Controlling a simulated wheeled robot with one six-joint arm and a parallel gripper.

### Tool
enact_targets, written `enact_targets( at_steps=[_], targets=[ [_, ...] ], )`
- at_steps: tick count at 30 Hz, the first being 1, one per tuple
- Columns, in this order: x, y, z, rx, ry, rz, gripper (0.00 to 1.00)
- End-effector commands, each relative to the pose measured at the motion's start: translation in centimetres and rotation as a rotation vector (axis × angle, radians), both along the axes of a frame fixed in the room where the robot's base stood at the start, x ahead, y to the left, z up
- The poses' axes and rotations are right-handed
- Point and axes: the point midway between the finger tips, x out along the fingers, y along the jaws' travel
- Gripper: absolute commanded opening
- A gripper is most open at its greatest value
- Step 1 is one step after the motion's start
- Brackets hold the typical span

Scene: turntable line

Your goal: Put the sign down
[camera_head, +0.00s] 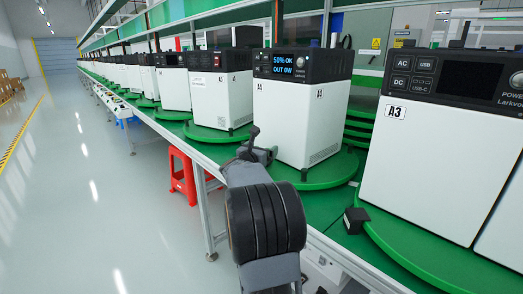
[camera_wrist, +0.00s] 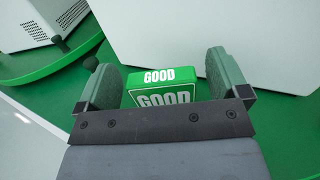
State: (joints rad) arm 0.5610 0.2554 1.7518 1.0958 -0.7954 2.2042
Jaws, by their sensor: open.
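The green sign with white GOOD lettering (camera_wrist: 162,84) is between the two fingers of my gripper (camera_wrist: 166,85) in the wrist view. The fingers are open, with a narrow gap showing on each side of the sign. Its lower part is hidden behind the gripper's dark front plate. What the sign rests on cannot be seen clearly. In the head view my gripper (camera_head: 257,147) is at the front edge of the green line, just in front of the white unit A4 (camera_head: 290,118). I cannot make out the sign there.
Unit A4, its screen reading 50%OK OUT 0W, stands on a green turntable (camera_head: 325,172). Unit A3 (camera_head: 415,165) is close on the right. A small black block (camera_head: 355,220) lies between them. A red stool (camera_head: 185,175) stands below; the left floor (camera_head: 70,200) is free.

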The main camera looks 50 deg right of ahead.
Motion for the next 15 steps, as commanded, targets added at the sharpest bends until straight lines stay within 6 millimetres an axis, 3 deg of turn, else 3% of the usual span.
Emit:
enact_targets(
  at_steps=[5,15],
  targets=[
    [-0.5,1.8,0.4,-0.001,0.000,0.003,0.93],
    [-2.6,8.1,0.3,0.000,-0.001,0.004,0.93]
  ],
)
